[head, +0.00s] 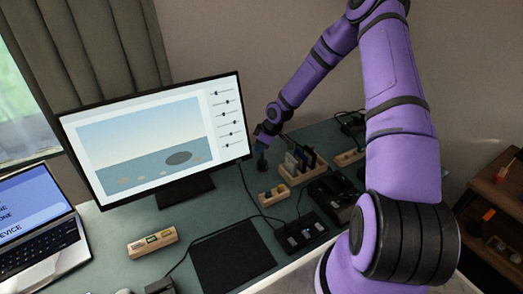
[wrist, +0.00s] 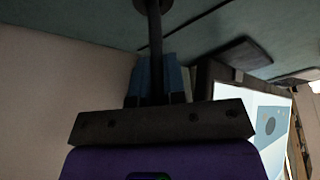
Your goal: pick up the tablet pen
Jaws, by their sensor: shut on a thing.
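The tablet pen (wrist: 155,45) is a thin dark rod in the wrist view, running from my gripper up to a dark round piece (wrist: 150,4) at the top edge. I cannot tell whether that round piece is a stand or part of the pen. My gripper (head: 264,146) is shut on the pen, at the back of the desk just right of the monitor. In the head view a small dark round shape (head: 262,164) shows just below the gripper.
A wooden rack (head: 297,172) with upright dark and blue pieces stands close right of my gripper. A small wooden block (head: 272,196) lies in front. The monitor (head: 160,135) is close on the left. A black mat (head: 232,258) and a dark tray (head: 301,234) lie nearer the front.

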